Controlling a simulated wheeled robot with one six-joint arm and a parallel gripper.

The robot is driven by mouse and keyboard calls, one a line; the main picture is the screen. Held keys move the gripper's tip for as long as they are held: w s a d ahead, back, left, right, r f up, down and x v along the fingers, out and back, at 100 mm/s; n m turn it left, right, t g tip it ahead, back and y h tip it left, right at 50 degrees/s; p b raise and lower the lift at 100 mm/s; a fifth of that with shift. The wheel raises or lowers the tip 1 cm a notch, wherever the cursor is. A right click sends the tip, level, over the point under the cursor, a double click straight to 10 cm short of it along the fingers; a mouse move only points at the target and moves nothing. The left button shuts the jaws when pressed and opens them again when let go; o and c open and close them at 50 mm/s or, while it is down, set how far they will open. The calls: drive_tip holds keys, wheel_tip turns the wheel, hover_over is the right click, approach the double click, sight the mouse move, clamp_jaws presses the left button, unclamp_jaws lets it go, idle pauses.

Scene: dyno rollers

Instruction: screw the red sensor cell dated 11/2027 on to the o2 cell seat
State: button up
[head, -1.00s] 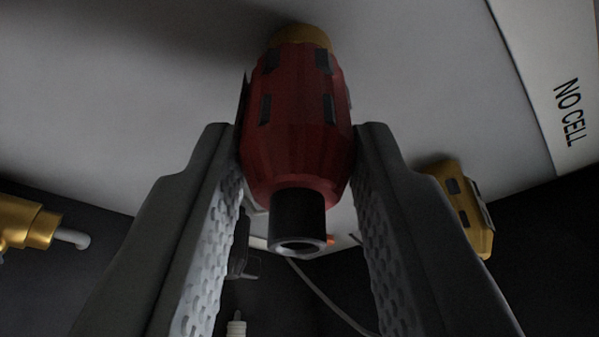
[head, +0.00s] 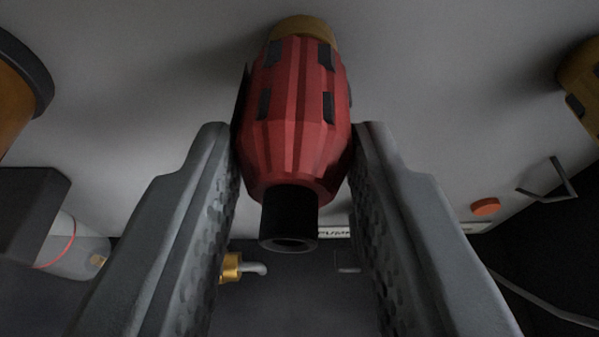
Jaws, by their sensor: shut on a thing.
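A red ribbed cell (head: 294,110) with dark pads, a brass-coloured far end and a black hollow collar at its near end is between the two grey fingers of my gripper (head: 295,150). The fingers are shut on its sides. No date can be read on the faces that show. I cannot make out the o2 cell seat for certain; a small brass fitting with a pale bent tube (head: 240,267) shows beyond the left finger.
An orange cylinder with a dark rim (head: 20,85) and a dark block (head: 30,215) are at the left. A yellow part (head: 582,85) is at the right edge. An orange button (head: 485,207) and a wire bracket (head: 548,185) are at the right. A partly hidden label (head: 335,232) lies behind the collar.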

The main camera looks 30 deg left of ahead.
drive_tip(key=m+g+y, duration=0.1)
drive_tip(key=m, duration=0.1)
drive_tip(key=shift+f+m, duration=0.2)
drive_tip(key=shift+m, duration=0.2)
drive_tip(key=m+y, duration=0.1)
drive_tip(key=m, duration=0.1)
drive_tip(key=shift+a+m+y, duration=0.1)
drive_tip(key=shift+m+y, duration=0.2)
drive_tip(key=shift+r, duration=0.1)
drive_tip(key=o, duration=1.1)
drive_tip(key=shift+a, duration=0.15)
